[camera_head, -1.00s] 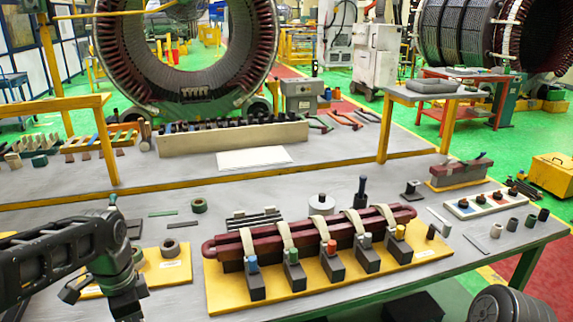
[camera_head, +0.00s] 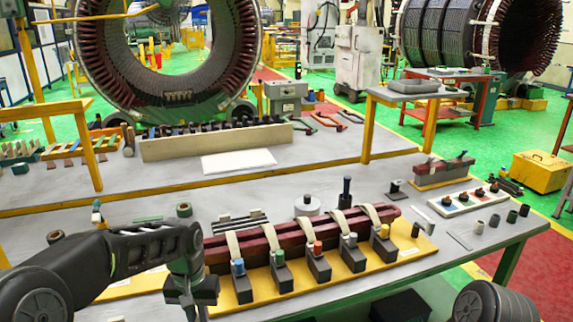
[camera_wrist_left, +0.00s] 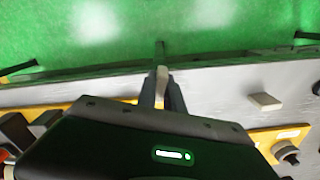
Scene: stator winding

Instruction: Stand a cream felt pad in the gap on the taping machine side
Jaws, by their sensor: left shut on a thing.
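My left gripper (camera_head: 192,295) is at the left end of the maroon coil bars (camera_head: 285,238), in front of them and over the yellow board (camera_head: 243,307). Its fingertips are hard to make out in the head view. In the left wrist view my left gripper (camera_wrist_left: 162,88) is shut on a small cream piece, the felt pad (camera_wrist_left: 162,76), which stands up between the fingers. A second pale block (camera_wrist_left: 265,101) lies on the grey table in that view. The gap is not clearly visible; the arm hides the bars' left end. My right gripper is not in view.
Several dark blocks with coloured tops and cream straps hold the bars. A white spool (camera_head: 307,206) and a black-handled tool (camera_head: 345,192) stand behind. A white tray (camera_head: 473,201) lies at the right. The table's front edge is close to the board.

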